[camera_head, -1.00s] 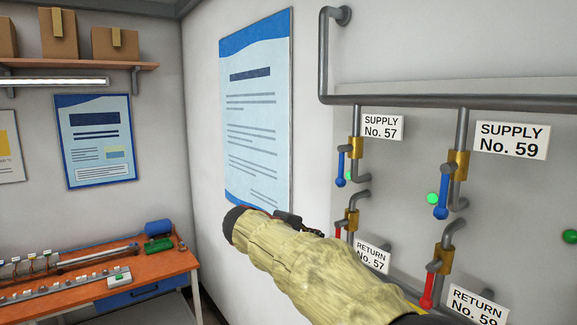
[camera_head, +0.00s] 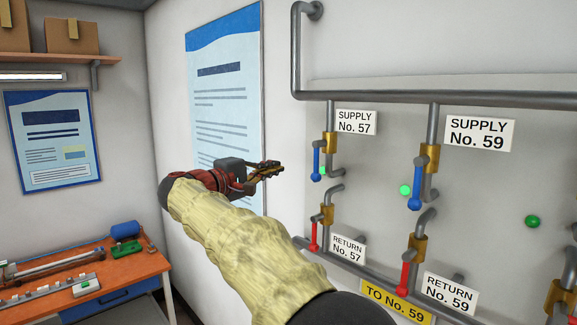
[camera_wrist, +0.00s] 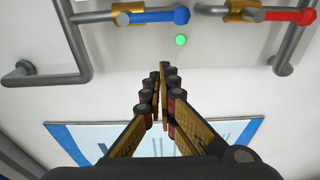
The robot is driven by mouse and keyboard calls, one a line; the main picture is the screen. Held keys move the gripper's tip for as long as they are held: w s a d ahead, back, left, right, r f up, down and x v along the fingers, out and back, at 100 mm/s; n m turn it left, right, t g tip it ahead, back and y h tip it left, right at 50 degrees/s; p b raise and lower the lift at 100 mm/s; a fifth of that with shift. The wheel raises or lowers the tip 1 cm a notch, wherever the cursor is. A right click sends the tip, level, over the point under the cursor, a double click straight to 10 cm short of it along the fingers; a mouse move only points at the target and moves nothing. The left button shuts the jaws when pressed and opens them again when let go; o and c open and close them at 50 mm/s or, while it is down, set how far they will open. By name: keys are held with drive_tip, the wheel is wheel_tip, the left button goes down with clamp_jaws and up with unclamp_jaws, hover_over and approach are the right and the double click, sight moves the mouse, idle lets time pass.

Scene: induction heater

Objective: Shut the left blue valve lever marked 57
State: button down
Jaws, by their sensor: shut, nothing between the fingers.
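The blue lever marked 57 (camera_head: 317,160) hangs straight down along the pipe, under its brass valve body (camera_head: 330,143) and beside the "SUPPLY No. 57" sign (camera_head: 356,122). My gripper (camera_head: 279,168) is shut and empty, to the left of this lever and apart from it, at about the height of its lower end. In the wrist view a blue lever (camera_wrist: 155,16) lies across the top, beyond the fingertips. My gripper's fingers (camera_wrist: 158,72) are together there and touch nothing.
The red lever of return 57 (camera_head: 314,236) hangs below. The blue lever of supply 59 (camera_head: 415,190) and red lever of return 59 (camera_head: 405,279) are to the right. A green light (camera_head: 405,190) sits on the wall. A workbench (camera_head: 137,270) stands at the left.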

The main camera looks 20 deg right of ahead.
drive_tip(key=d+p, duration=0.2)
drive_tip(key=d, duration=0.7)
drive_tip(key=shift+w, duration=0.4)
